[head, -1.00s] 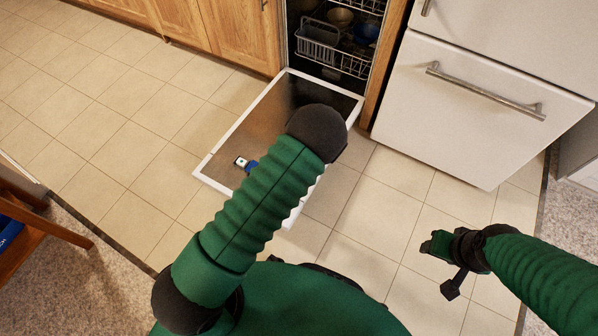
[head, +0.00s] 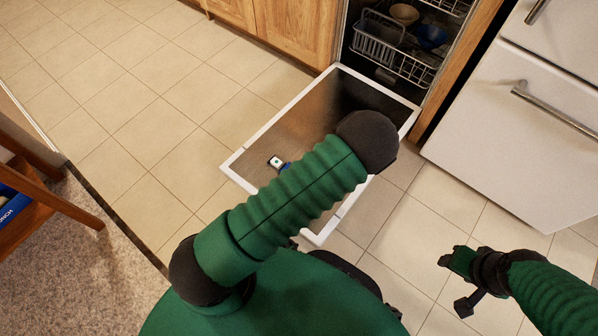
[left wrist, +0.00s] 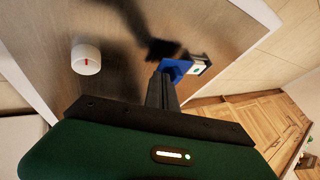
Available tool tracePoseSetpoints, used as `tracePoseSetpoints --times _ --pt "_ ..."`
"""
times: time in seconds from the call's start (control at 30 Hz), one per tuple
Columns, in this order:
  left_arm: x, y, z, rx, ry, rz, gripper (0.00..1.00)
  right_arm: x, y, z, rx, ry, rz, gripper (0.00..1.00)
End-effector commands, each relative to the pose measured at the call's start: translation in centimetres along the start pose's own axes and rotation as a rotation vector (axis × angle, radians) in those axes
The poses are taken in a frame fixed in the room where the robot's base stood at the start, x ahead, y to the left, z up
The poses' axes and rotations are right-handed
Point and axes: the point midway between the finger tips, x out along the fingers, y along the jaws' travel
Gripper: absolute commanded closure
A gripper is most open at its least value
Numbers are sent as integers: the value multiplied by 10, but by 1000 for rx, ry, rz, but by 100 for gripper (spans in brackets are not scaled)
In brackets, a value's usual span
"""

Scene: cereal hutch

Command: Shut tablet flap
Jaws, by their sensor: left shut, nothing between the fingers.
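The dishwasher door (head: 262,146) is lowered, its dark metal inner face up in a white frame. A small blue and white piece, which looks like the tablet flap (head: 276,163), is on that face; it also shows in the left wrist view (left wrist: 175,70). I cannot tell its exact angle. In that view my left gripper (left wrist: 163,76) is shut and empty, its tips right by the blue part; contact is unclear. My left arm hides this gripper in the head view. My right gripper (head: 460,283) hangs over the floor at right, away from the door; its jaw state is unclear.
A white round knob with a red mark (left wrist: 86,58) is on the door. Dishwasher racks (head: 400,45) hold bowls and a grey basket. Wooden cabinets (head: 285,25) and a white drawer front (head: 510,140) flank it. Tiled floor at left is clear.

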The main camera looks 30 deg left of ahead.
Motion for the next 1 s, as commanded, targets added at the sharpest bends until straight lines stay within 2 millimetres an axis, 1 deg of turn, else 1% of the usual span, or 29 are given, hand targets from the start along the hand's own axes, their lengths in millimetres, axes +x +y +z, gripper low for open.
tracePoseSetpoints --times 0.27,0.47,0.57,0.7,0.8,0.9,1.0 --pt "-4 3 0 5 2 -4 100 1 0 0 0 0 0 50" --pt "-1 -1 1 1 0 -2 100 0 0 0 1 -1 0 50" --pt "5 -15 0 -2 -2 -4 100 -4 0 -1 0 -1 0 50" --pt "18 -42 0 -2 -3 -4 100 -13 0 -3 0 0 0 50" --pt "27 -57 0 -1 -2 -3 100 -16 0 -4 0 0 0 50" --pt "32 -64 1 0 -1 -2 100 -17 0 -4 0 0 0 50" --pt "33 -65 1 1 1 -3 100 -17 0 -4 0 0 0 50"
